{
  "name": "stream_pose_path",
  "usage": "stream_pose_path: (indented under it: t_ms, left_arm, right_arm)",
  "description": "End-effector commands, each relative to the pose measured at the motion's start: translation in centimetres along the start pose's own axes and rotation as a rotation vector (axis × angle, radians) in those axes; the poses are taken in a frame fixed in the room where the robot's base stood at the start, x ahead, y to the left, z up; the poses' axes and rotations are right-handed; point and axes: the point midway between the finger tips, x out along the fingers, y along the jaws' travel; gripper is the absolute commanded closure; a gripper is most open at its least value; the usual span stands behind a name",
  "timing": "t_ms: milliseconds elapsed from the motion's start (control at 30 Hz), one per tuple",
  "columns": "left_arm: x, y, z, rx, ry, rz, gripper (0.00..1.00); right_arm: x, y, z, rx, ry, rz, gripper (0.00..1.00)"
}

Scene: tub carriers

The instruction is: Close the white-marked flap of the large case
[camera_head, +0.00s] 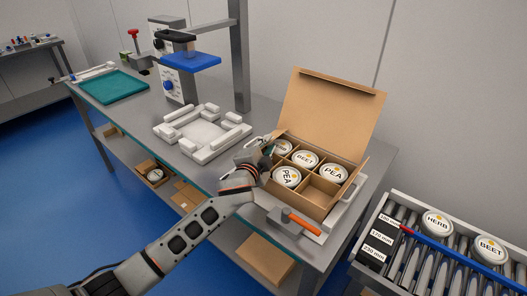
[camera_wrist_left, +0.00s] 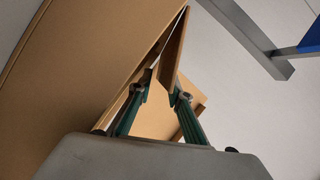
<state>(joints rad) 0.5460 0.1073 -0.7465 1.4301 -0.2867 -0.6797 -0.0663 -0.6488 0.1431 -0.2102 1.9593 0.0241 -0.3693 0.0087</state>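The large case (camera_head: 325,211) is an open cardboard box on the bench, with its big lid panel (camera_head: 333,107) standing up at the back. It holds several round white tubs in a divider, including a BEET tub (camera_head: 305,158) and a PEA tub (camera_head: 287,177); its front right compartment is empty. I cannot make out a white mark on any flap. My left gripper (camera_head: 268,157) is at the case's left side. In the left wrist view its green fingers (camera_wrist_left: 160,112) are apart, with cardboard (camera_wrist_left: 170,55) close beyond the tips; contact is unclear. My right gripper is not in view.
A clamp with an orange handle (camera_head: 304,224) is at the case's front edge. A white fixture (camera_head: 203,132) stands to the left, before a blue-plated press (camera_head: 190,62). A roller rack (camera_head: 440,251) with HERB and BEET tubs is at the right.

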Motion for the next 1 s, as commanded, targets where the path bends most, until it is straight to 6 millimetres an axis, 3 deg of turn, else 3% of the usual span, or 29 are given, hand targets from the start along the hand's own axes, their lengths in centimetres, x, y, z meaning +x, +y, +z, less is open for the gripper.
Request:
stream_pose_path:
  t_ms: [167,600,800,1000]
  left_arm:
    - [-2.0,0.1,0.1,-0.002,0.001,0.001,0.81]
    - [-9.6,0.1,0.1,-0.002,0.000,0.002,0.81]
    - [-11.4,0.0,0.0,-0.001,0.000,0.001,0.81]
    - [-11.7,0.1,0.1,0.000,-0.001,0.001,0.81]
  right_arm:
    - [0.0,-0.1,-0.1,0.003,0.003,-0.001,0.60]
    - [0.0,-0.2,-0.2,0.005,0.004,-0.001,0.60]
    - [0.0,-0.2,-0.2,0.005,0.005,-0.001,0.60]
    - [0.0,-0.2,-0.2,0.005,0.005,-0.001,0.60]
